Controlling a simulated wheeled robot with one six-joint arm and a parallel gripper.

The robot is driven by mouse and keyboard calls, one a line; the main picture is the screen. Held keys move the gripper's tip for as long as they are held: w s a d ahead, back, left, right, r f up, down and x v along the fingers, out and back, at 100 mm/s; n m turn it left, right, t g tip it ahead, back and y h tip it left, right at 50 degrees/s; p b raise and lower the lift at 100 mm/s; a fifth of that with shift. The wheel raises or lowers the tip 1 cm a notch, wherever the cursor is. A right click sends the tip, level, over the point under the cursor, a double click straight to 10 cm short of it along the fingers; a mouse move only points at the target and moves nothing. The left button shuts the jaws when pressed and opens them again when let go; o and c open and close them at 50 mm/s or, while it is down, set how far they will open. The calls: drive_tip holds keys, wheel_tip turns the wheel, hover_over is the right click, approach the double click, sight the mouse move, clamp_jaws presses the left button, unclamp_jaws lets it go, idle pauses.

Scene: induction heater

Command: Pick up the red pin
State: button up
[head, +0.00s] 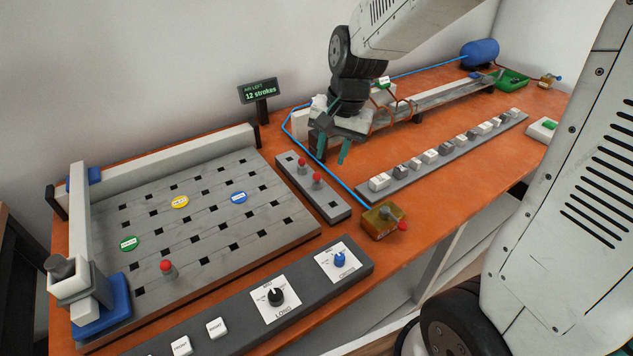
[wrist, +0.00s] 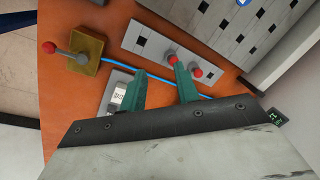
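Two red-topped pins stand in a small grey holder (head: 334,207), one at the back (head: 302,166) and one nearer its middle (head: 317,179). A third red pin (head: 167,267) stands on the slotted grey board (head: 215,240). My gripper (head: 333,151) is open and empty, its green fingers pointing down above and to the right of the holder. In the wrist view its fingertips (wrist: 160,70) are apart; the right finger overlaps the holder's two pins (wrist: 172,60) (wrist: 197,72) in the picture. I cannot tell whether it touches them.
Green, yellow (head: 180,202) and blue discs lie on the board. A brass box with a red lever (head: 383,221) stands right of the holder. A control panel with knobs (head: 276,297) runs along the front. A row of blocks (head: 430,157) and a blue hose lie near my gripper.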

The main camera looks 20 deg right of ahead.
drive_tip(key=m, duration=0.2)
hover_over(319, 174)
drive_tip(key=s, duration=0.2)
wheel_tip(319, 174, down, 4)
drive_tip(key=f, duration=0.2)
drive_tip(key=w+f, duration=0.1)
drive_tip(key=f, duration=0.2)
drive_tip(key=w+f, duration=0.1)
drive_tip(key=f, duration=0.2)
drive_tip(key=shift+r, duration=0.1)
clamp_jaws()
